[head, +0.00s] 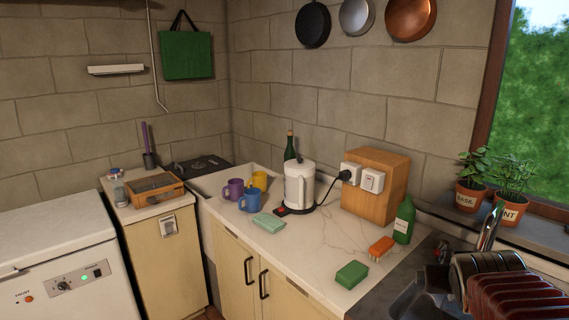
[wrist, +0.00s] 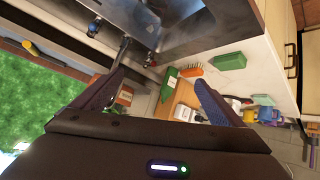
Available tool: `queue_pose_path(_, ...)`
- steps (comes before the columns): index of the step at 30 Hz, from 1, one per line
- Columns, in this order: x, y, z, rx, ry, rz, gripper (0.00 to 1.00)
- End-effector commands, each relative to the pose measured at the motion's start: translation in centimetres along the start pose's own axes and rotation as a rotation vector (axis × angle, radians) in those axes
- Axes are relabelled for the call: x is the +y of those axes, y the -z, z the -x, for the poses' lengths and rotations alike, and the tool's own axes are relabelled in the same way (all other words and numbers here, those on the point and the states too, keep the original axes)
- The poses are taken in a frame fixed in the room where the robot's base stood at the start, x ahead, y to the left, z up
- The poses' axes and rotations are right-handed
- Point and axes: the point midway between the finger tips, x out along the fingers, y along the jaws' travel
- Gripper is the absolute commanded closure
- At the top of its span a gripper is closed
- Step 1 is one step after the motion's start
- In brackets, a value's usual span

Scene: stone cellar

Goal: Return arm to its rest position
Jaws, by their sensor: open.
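My gripper (wrist: 160,77) shows in the wrist view with its two dark fingers spread wide apart. Nothing is held between them. The wrist picture is turned, with the sink (wrist: 185,22) at its top and the window at its left. Beyond the fingers lie the green bottle (wrist: 170,83), the orange brush (wrist: 192,70) and the wooden box (wrist: 181,95), all apart from the fingers. I cannot make out the gripper in the head view.
The counter (head: 330,240) holds a white kettle (head: 299,186), several mugs, a pale green sponge (head: 269,223), a dark green sponge (head: 351,274), the brush (head: 381,248) and a bottle (head: 404,220). The tap (head: 490,228) and potted plants (head: 470,185) stand at right. Dark red ribbed shapes fill the lower right corner.

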Motion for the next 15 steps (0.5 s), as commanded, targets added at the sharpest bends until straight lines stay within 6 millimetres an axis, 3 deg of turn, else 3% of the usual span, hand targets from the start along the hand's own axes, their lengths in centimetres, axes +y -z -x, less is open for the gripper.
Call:
queue_pose_path(1, -1.8, -0.7, 1.2, -0.018, 0.03, 0.009, 0.08)
queue_pose_path(6, -6.8, -4.3, 5.0, -0.111, 0.13, 0.036, 0.08)
queue_pose_path(15, -13.8, -12.1, 12.4, -0.285, 0.323, 0.118, 0.08)
